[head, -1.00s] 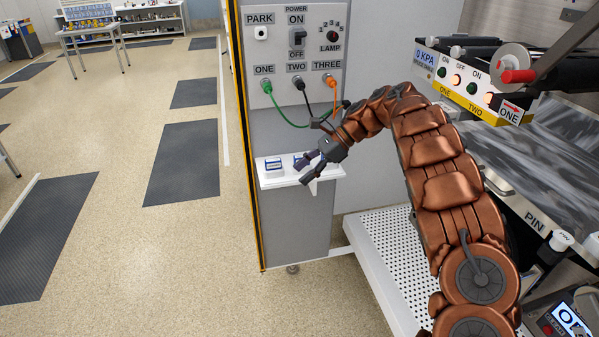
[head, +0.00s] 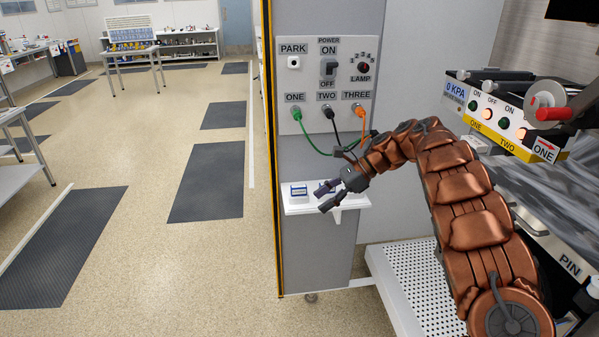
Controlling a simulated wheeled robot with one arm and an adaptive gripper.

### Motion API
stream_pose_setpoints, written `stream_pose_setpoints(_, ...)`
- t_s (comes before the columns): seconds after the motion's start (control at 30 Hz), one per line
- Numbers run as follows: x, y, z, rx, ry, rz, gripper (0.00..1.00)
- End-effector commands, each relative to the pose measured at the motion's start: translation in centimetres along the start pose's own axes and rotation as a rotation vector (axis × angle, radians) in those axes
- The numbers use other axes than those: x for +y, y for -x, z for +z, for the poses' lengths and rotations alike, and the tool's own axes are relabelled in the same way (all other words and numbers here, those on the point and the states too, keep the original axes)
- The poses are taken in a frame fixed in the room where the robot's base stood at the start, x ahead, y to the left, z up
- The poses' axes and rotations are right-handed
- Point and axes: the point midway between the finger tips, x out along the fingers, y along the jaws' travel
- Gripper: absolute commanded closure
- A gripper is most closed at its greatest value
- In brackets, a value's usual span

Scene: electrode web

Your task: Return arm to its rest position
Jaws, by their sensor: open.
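My copper-plated arm comes in from the lower right and bends over toward the grey panel cabinet (head: 316,245). My gripper (head: 325,197) is open and empty, its dark fingers pointing left and down. In the picture it overlaps the small white shelf (head: 352,203) on the cabinet front; I cannot tell whether it touches it.
The control panel (head: 345,75) above has green, black and orange plugs (head: 360,112) with hanging cables close to my wrist. A perforated white platform (head: 420,285) and the machine with its button box (head: 500,118) stand at the right. The floor (head: 150,165) at left is open.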

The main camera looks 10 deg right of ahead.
Motion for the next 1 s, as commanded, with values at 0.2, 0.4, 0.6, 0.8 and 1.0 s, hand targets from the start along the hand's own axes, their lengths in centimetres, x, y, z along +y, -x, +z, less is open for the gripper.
stream_pose_setpoints(0.2, -2.8, 0.6, 2.5, -0.023, -0.069, -0.123, 0.45)
stream_pose_setpoints(0.4, -9.6, 4.5, 8.6, -0.139, -0.284, -0.458, 0.45)
stream_pose_setpoints(0.6, -14.4, 11.7, 14.2, -0.352, -0.541, -0.799, 0.45)
stream_pose_setpoints(0.8, -15.2, 19.9, 17.3, -0.646, -0.832, -1.083, 0.45)
stream_pose_setpoints(1.0, -12.1, 27.2, 17.1, -0.999, -1.158, -1.298, 0.45)
